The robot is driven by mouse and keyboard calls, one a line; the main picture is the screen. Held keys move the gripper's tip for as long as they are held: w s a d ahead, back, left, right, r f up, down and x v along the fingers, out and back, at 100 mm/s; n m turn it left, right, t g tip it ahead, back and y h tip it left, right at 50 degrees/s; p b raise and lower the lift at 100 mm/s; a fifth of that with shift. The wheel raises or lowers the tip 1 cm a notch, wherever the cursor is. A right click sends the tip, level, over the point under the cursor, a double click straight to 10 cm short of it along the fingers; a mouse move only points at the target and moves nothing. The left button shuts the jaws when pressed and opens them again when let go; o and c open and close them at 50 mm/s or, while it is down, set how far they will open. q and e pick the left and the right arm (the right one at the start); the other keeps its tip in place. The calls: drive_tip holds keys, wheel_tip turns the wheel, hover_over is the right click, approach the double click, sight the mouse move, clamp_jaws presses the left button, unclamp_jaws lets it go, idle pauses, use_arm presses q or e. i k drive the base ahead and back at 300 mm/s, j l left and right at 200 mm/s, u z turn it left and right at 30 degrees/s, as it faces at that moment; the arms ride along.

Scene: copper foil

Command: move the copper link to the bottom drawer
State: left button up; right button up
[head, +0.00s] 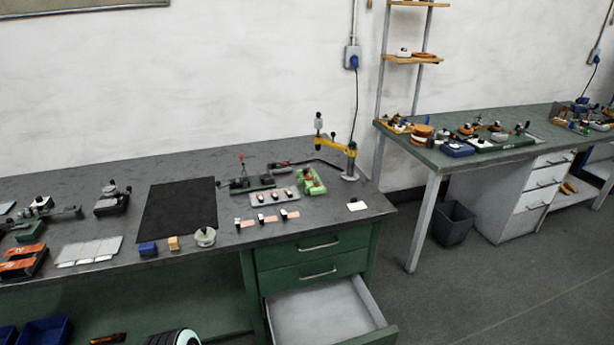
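Three small copper-coloured pieces with dark ends lie in a row near the front of the green workbench: a left one (247,223), a middle one (271,219) and a right one (292,214). They are too small to tell which is the copper link. The bottom drawer (374,302) of the green cabinet is pulled out, and its pale inside looks empty. The two drawers above it are shut.
A grey tray (255,203) with small parts sits behind the copper pieces. A green fixture (311,182) and a yellow-armed stand (336,145) are nearby. A black mat (180,208) lies to the left. A second bench (440,155) stands right, with clear floor before it.

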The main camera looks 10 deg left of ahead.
sight(321, 324)
drive_tip(key=i+l+u, duration=0.15)
drive_tip(key=u, duration=0.3)
drive_tip(key=i+l+u, duration=0.1)
drive_tip(key=l+u, duration=0.2)
drive_tip(key=u, duration=0.15)
drive_tip(key=i+l+u, duration=0.2)
drive_tip(key=l, duration=0.3)
drive_tip(key=l+u, duration=0.2)
drive_tip(key=l, duration=0.3)
drive_tip(key=l+u, duration=0.25)
drive_tip(key=l, duration=2)
